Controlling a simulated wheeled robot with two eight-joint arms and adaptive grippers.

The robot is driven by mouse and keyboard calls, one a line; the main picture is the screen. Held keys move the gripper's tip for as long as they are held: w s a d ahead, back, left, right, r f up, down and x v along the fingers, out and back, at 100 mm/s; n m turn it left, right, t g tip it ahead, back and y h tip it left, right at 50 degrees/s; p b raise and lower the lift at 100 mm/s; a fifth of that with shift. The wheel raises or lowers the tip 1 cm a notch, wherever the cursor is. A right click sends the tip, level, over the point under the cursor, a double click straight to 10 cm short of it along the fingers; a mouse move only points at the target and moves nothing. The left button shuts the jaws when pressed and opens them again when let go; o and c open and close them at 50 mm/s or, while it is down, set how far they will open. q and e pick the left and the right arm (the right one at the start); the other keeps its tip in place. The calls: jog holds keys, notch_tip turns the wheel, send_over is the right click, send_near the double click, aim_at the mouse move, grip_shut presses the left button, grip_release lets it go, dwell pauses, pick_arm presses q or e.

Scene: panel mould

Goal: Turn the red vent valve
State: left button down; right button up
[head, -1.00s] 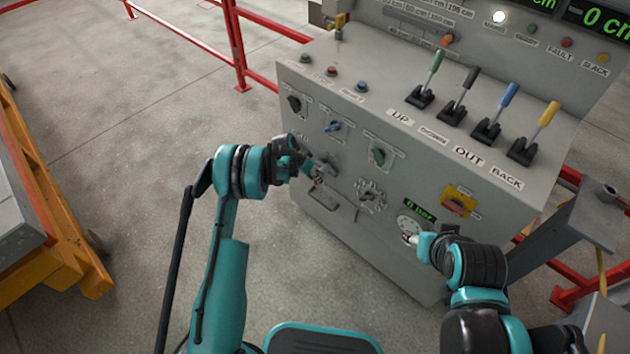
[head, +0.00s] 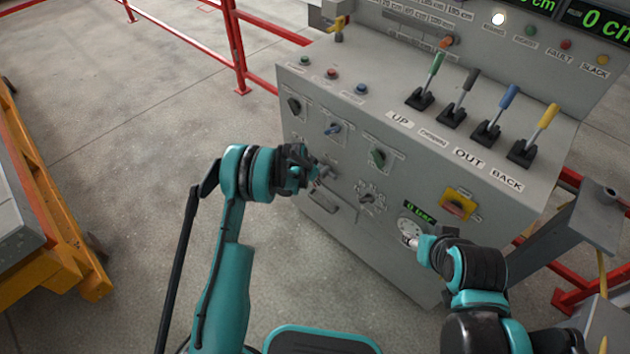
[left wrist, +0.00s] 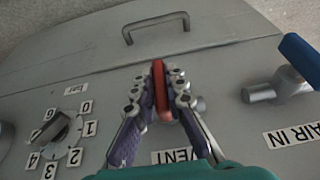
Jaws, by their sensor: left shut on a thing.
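The red vent valve handle (left wrist: 161,88) shows in the left wrist view, above the VENT label (left wrist: 176,156), at the front panel. My left gripper (left wrist: 163,75) has its fingers closed on both sides of the red handle. In the head view my left gripper (head: 312,172) is at the lower left of the panel's front and mostly hides the handle. My right gripper (head: 412,240) is by the round dial (head: 409,228) under the green display at the panel's lower right. Its fingers are too small and covered to tell their state.
A blue-handled valve (left wrist: 298,60) by the AIR IN label stands close beside the left gripper. A numbered bar knob (left wrist: 55,128) is on its other side, and a metal pull handle (left wrist: 155,24) lies beyond. Coloured levers (head: 487,118) stand on the console top.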

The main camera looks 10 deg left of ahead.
pick_arm(q)
jog(key=c, duration=1.6)
grip_release()
jog(key=shift+o, duration=0.2)
jog(key=shift+r, duration=0.1)
jog(key=v, duration=1.1)
jog(key=shift+s+r, duration=0.15)
jog(key=shift+r, duration=0.2)
jog(key=shift+a, duration=0.1)
